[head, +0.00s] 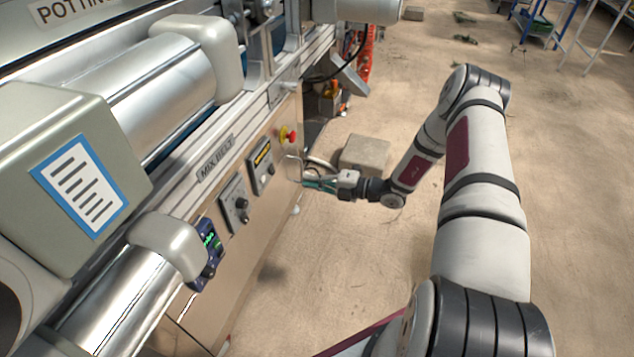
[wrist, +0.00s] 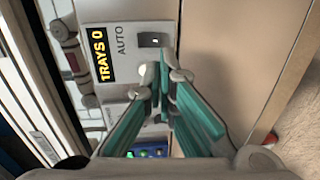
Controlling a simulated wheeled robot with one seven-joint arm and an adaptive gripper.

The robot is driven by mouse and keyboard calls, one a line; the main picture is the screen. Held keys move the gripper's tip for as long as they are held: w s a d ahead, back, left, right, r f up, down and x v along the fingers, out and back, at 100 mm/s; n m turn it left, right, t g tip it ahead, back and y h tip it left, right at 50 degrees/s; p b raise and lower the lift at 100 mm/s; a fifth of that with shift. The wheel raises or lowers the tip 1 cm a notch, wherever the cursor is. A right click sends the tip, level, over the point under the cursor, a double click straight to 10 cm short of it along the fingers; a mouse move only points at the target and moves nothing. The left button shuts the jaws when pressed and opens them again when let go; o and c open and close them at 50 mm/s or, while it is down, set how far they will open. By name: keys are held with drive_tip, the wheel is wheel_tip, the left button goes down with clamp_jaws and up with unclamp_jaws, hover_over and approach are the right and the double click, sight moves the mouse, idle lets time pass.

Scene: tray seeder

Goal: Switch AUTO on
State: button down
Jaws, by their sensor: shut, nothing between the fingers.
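The AUTO switch (wrist: 154,40) is a dark rocker on a pale control box (wrist: 128,31), beside the printed word AUTO. Which way it is tipped cannot be told. A yellow-on-black display (wrist: 101,54) on the same box reads TRAYS 0. The box (head: 255,181) also shows in the head view on the machine's side panel. My gripper (wrist: 166,66) has its teal fingers shut and empty, with the tips just below the switch in the wrist picture. Whether they touch the box cannot be told. In the head view my gripper (head: 306,183) is just right of the box.
Left of the box are a panel with dark knobs (head: 236,203) and a dark unit with a green display (head: 208,243). A block (head: 364,154) lies on the floor behind my gripper. The floor to the right is largely open.

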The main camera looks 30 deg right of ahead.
drive_tip(key=b+x, duration=0.2)
drive_tip(key=x, duration=0.7)
drive_tip(key=shift+w+a+b, duration=0.2)
drive_tip(key=shift+b, duration=0.15)
drive_tip(key=shift+f, duration=0.1)
drive_tip(key=shift+f, duration=0.1)
drive_tip(key=shift+w+a+f+b, duration=0.15)
drive_tip(key=shift+a+f+b, duration=0.05)
drive_tip(key=shift+b, duration=0.3)
drive_tip(key=p, duration=0.3)
approach(270, 174)
drive_tip(key=s+d+f, duration=0.2)
drive_tip(key=s+d, duration=0.3)
drive_tip(key=shift+d+f+t+y, duration=0.25)
drive_tip(key=shift+d+t+y, duration=0.05)
drive_tip(key=shift+s, duration=0.1)
